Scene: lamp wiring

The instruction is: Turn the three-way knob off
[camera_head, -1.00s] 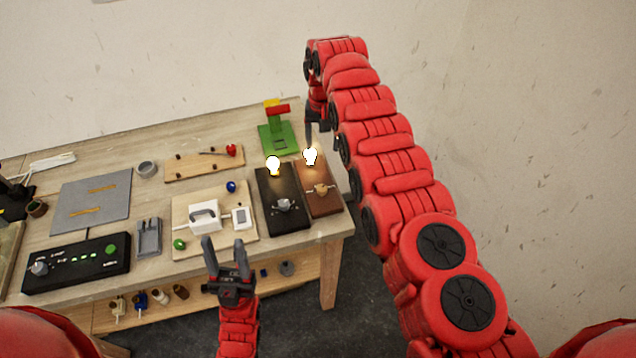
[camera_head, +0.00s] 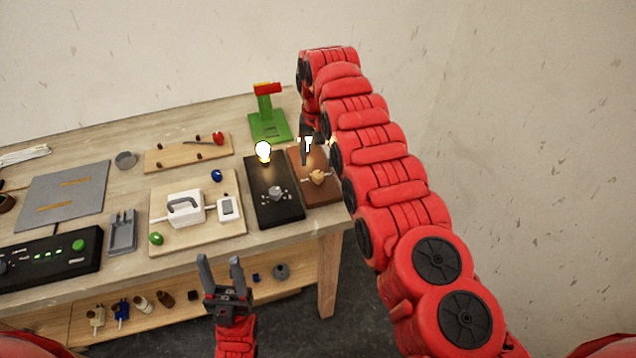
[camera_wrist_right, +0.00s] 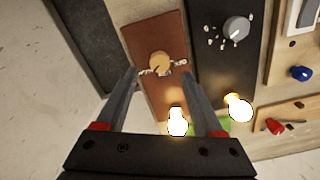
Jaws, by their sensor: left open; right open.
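The brown board (camera_head: 324,193) at the right end of the table carries a tan knob (camera_head: 318,177) and a lit bulb partly hidden behind my right gripper (camera_head: 306,158). That gripper is open, pointing down over the board. In the right wrist view, the tan knob (camera_wrist_right: 160,64) appears between the open fingertips (camera_wrist_right: 160,74); I cannot tell whether they touch it. The black board (camera_head: 272,211) beside it has a grey knob (camera_head: 275,193) and a lit bulb (camera_head: 263,151). The views do not settle which knob is three-way. My left gripper (camera_head: 220,262) is open and empty before the table's front edge.
A green stand (camera_head: 268,126) is behind the boards. Left of them is a wooden board (camera_head: 165,240) with a white switch box (camera_head: 182,210). A black control box (camera_head: 50,262) sits at the front left. The table's right edge is close to the brown board.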

